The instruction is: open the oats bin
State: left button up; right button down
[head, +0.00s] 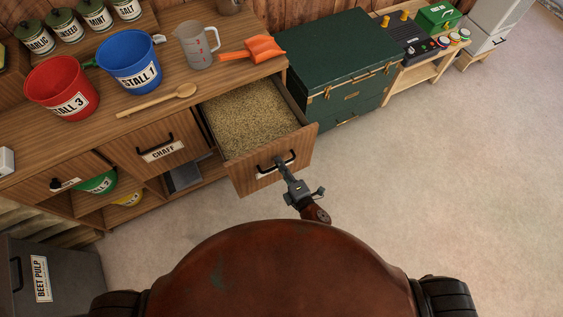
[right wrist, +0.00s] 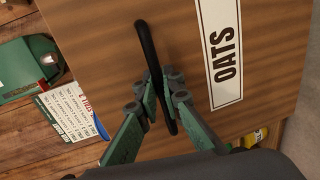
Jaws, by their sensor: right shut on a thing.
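The oats bin (head: 304,141) is a wooden drawer-like bin pulled out of the counter, filled with grain (head: 250,115). Its front carries a black bar handle and a white label, which reads OATS (right wrist: 226,55) in the right wrist view. My right gripper (head: 284,163) is shut on the bin's black handle (right wrist: 147,45), with its green fingers on both sides of the bar. In the head view the gripper partly hides the label. My left gripper is not in view.
The closed chaff bin (head: 178,138) is to the left. A red bucket (head: 62,86), a blue bucket (head: 129,62), a jug (head: 197,47), an orange scoop (head: 252,49) and a wooden spoon (head: 158,99) are on the counter. A green trunk (head: 335,55) stands right; open floor (head: 450,170) lies in front.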

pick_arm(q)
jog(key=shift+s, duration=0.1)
pick_arm(e)
jog(key=c, duration=2.3)
grip_release()
jog(key=shift+c, duration=0.2)
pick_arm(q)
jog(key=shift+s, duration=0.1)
pick_arm(e)
jog(key=shift+d, duration=0.1)
jog(key=v, duration=1.2)
